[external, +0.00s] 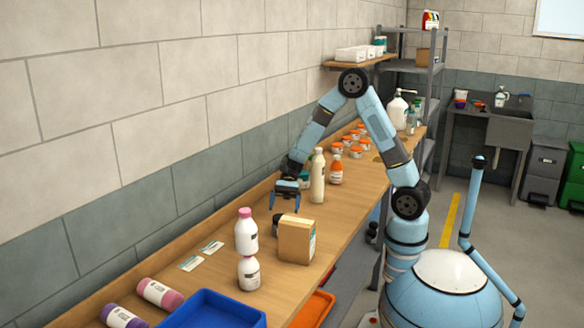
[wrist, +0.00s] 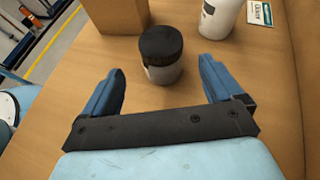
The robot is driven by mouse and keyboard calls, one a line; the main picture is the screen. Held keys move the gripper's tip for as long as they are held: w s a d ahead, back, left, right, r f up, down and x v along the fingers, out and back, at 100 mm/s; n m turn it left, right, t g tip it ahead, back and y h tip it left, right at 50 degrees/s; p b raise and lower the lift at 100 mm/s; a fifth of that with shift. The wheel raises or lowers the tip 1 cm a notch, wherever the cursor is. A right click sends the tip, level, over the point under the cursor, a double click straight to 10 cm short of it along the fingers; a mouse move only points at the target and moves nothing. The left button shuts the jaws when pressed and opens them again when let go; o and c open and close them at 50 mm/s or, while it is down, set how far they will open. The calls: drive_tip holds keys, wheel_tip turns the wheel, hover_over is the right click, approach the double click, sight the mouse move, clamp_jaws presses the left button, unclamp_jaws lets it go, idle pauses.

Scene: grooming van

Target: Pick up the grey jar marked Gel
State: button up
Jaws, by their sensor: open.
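A grey jar with a black lid (wrist: 161,55) stands upright on the wooden counter in the wrist view. Any marking on it is not readable. My gripper (wrist: 160,85) is open, with its blue fingers apart to the left and right of the jar's near side; neither finger touches it. In the external view my gripper (external: 285,207) points down above the counter. A dark piece of the jar (external: 277,223) shows just below it, mostly hidden behind the cardboard box.
The cardboard box (external: 297,240) stands close to the jar; it also shows in the wrist view (wrist: 118,15). White bottles (external: 246,232) stand nearby. A tall cream bottle (external: 318,178) and an orange bottle (external: 336,170) stand beyond my gripper. A blue tray (external: 212,308) lies in front. The wall borders the counter.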

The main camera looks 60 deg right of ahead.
drive_tip(key=shift+s+a+m+y, duration=0.25)
drive_tip(key=shift+a+m+y, duration=0.2)
drive_tip(key=shift+a, duration=0.5)
drive_tip(key=shift+s+a+f, duration=0.15)
drive_tip(key=shift+a, duration=0.15)
drive_tip(key=shift+x, duration=3.3)
drive_tip(key=shift+c, duration=0.4)
drive_tip(key=c, duration=1.1)
